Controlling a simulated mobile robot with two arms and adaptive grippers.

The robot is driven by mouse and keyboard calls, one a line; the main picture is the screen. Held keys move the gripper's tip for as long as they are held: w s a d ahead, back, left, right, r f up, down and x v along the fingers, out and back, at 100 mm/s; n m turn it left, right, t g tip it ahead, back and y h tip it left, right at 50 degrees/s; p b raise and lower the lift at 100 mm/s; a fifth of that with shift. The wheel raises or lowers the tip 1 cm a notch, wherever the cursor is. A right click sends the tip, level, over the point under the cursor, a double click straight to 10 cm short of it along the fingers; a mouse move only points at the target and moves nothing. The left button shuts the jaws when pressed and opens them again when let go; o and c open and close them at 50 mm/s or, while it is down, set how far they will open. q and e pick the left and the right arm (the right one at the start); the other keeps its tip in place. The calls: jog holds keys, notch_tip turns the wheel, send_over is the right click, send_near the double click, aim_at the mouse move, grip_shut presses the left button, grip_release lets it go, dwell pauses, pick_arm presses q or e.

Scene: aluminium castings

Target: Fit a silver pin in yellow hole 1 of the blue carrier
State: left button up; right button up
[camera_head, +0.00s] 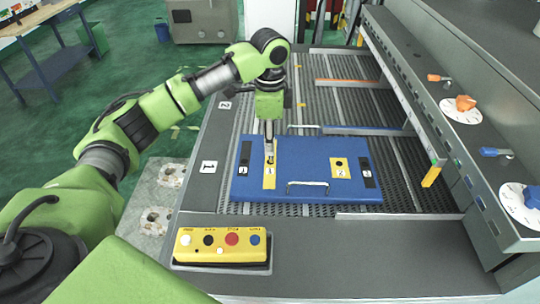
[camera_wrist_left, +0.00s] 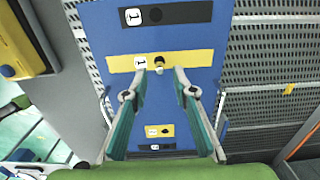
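The blue carrier (camera_head: 305,160) lies flat on the grated bed, with a yellow strip (camera_head: 269,181) marked 1 near its left end. My left gripper (camera_head: 270,158) points straight down over this strip. In the left wrist view its fingertips (camera_wrist_left: 160,68) are spread apart, with a gap on both sides of a small pale silver pin (camera_wrist_left: 159,62). The pin appears to stand at the dark hole of the yellow strip (camera_wrist_left: 120,63); how deep it sits cannot be told. A second yellow strip (camera_head: 340,174) with an open dark hole is at the right. My right gripper is out of view.
The carrier also has black strips (camera_head: 367,174) and wire handles (camera_head: 307,185). A yellow button box (camera_head: 222,246) stands on the front ledge. A grey panel with dials (camera_head: 461,110) overhangs the right side. The grated bed (camera_head: 335,98) behind the carrier has metal rails across it.

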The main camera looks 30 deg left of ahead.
pick_arm(q)
notch_tip(320, 180, up, 7)
jog(key=b, duration=0.1)
jog(key=shift+s+d, duration=0.1)
dwell(0.6)
